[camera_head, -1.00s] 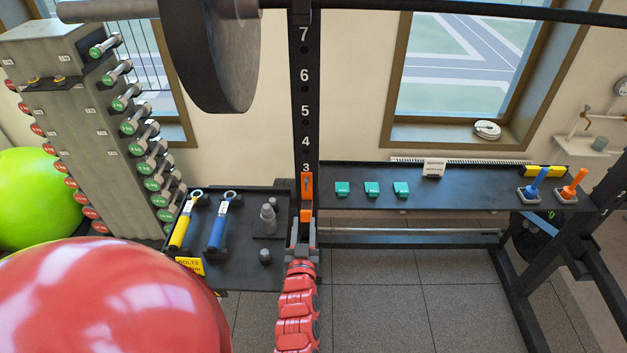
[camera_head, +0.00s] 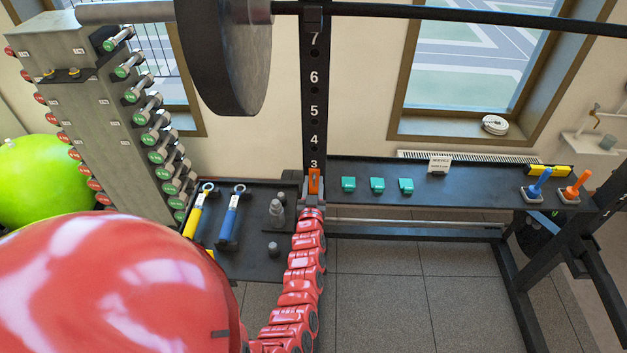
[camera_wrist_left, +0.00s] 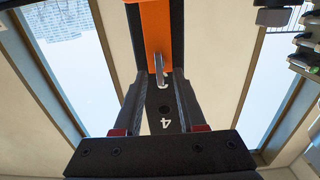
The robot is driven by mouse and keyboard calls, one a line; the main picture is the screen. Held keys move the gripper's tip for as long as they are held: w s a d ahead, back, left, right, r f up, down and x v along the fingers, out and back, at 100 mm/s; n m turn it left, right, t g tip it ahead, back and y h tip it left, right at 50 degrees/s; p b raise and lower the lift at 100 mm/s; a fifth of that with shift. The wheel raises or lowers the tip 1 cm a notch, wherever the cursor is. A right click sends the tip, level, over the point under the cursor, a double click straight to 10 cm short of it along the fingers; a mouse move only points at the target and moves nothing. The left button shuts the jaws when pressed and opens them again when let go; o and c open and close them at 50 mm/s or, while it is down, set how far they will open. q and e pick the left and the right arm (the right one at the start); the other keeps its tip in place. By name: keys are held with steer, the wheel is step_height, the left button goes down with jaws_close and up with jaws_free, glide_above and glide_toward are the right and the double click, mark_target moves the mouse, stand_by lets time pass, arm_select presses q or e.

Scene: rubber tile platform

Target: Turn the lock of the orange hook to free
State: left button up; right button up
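The orange hook (camera_head: 314,181) is on the black numbered upright, just below the number 3. In the left wrist view the orange hook (camera_wrist_left: 156,30) fills the top centre, with a grey metal lock piece (camera_wrist_left: 159,66) at its lower end. My left gripper (camera_head: 312,203) is at the lower part of the hook and hides some of it in the head view. In the wrist view the fingers of my left gripper (camera_wrist_left: 162,76) stand apart, one on each side of the lock, with gaps visible. My right gripper is not in view.
A loaded barbell (camera_head: 228,55) hangs above left. A black shelf (camera_head: 455,188) right of the upright holds teal blocks and blue and orange pieces. A black tray (camera_head: 255,262) at left holds yellow and blue handled tools. A dumbbell rack (camera_head: 105,125) stands at far left.

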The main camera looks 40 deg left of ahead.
arm_select(q)
steer(key=shift+w+a+r, duration=0.1)
steer(key=shift+w+a, duration=0.05)
steer(key=shift+w, duration=0.05)
steer(key=shift+c, duration=0.3)
jaws_close()
